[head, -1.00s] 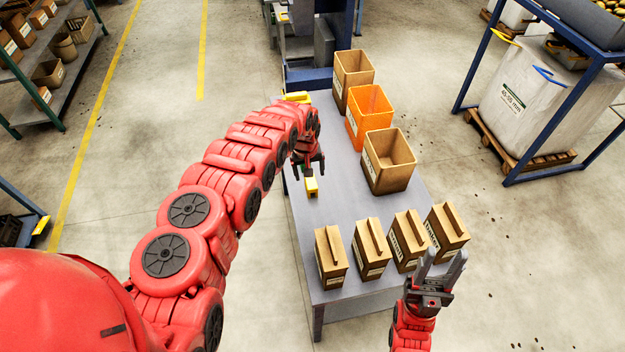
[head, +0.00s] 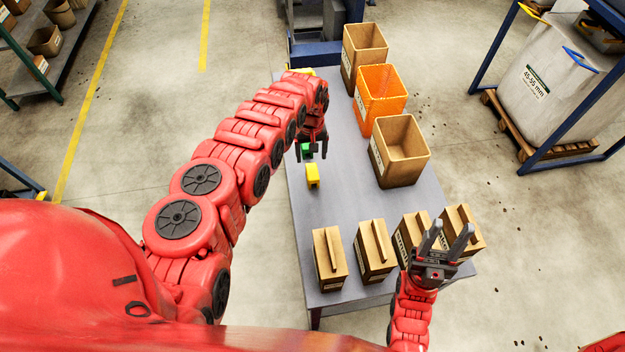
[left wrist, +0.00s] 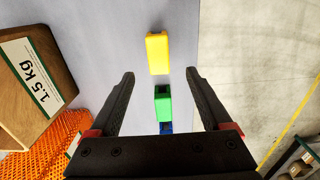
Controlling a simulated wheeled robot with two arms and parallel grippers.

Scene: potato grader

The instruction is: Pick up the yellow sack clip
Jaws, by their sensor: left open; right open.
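The yellow sack clip (head: 312,176) is a small yellow block lying on the grey table, near its left edge. In the left wrist view the yellow clip (left wrist: 158,53) lies beyond the fingertips, roughly centred between them. My left gripper (head: 311,153) is open and empty, just behind the yellow clip in the head view and not touching it. A green clip (left wrist: 163,103) and a blue clip (left wrist: 166,128), partly hidden by the gripper body, show between the fingers. My right gripper (head: 453,230) is open and empty at the table's front right.
Small label-bearing boxes (head: 330,258) stand along the table's front. An orange mesh crate (head: 381,98) stands between two open cardboard boxes (head: 402,150) (head: 364,55) on the right side. Another yellow item (head: 303,71) is partly hidden behind my left arm. The middle of the table (head: 345,190) is clear.

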